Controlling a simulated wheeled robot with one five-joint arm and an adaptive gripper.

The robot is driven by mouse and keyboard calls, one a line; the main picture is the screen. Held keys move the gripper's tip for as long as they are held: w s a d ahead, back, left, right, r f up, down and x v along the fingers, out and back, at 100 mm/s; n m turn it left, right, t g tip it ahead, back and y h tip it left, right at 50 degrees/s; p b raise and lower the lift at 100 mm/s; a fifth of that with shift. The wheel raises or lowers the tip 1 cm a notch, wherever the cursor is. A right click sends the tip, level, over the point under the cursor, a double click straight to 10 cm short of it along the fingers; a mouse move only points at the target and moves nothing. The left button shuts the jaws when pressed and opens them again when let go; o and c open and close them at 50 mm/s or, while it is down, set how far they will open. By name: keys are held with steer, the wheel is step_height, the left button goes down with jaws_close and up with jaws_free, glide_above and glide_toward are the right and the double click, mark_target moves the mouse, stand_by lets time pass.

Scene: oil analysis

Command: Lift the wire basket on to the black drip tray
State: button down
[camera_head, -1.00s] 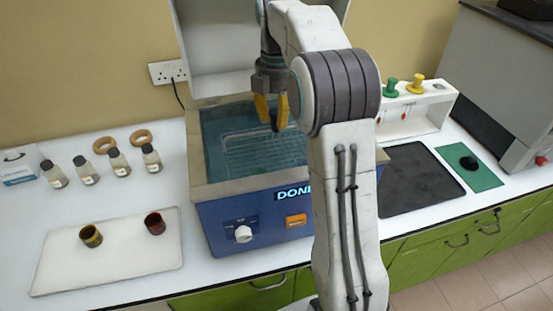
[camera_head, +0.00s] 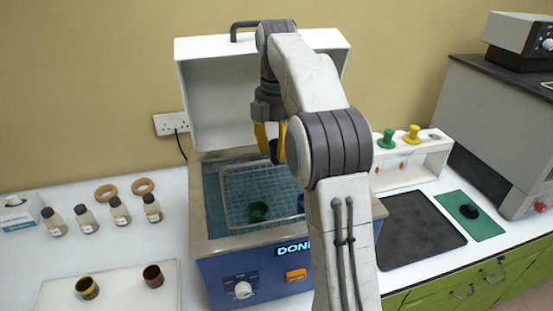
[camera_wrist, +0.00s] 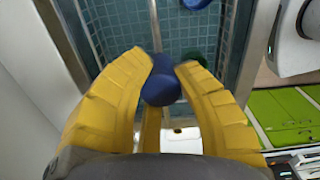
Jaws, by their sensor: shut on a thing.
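The wire basket (camera_head: 228,190) is at the blue bath's opening, with a green cup (camera_head: 258,211) and a partly hidden blue cup (camera_head: 301,203) in it. My gripper (camera_head: 272,150) is above the basket, its yellow fingers shut on the dark blue grip of the basket's handle. The grip (camera_wrist: 161,88) also shows between the fingers in the wrist view. I cannot tell whether the basket's floor is clear of the bath's rim. The black drip tray (camera_head: 418,232) lies flat and empty on the bench to the right, partly behind my arm.
The bath (camera_head: 222,270) has its white lid (camera_head: 215,110) raised behind my gripper. A white rack (camera_head: 420,165) with green and yellow knobs stands behind the tray. A green mat with a black object (camera_head: 469,211) lies right of the tray. Bottles and two small pots stand left.

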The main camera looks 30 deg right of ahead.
step_height(320, 180, up, 11)
steer(key=p, duration=0.5)
steer(key=shift+p, duration=0.4)
steer(key=shift+f, duration=0.4)
stand_by(1.1)
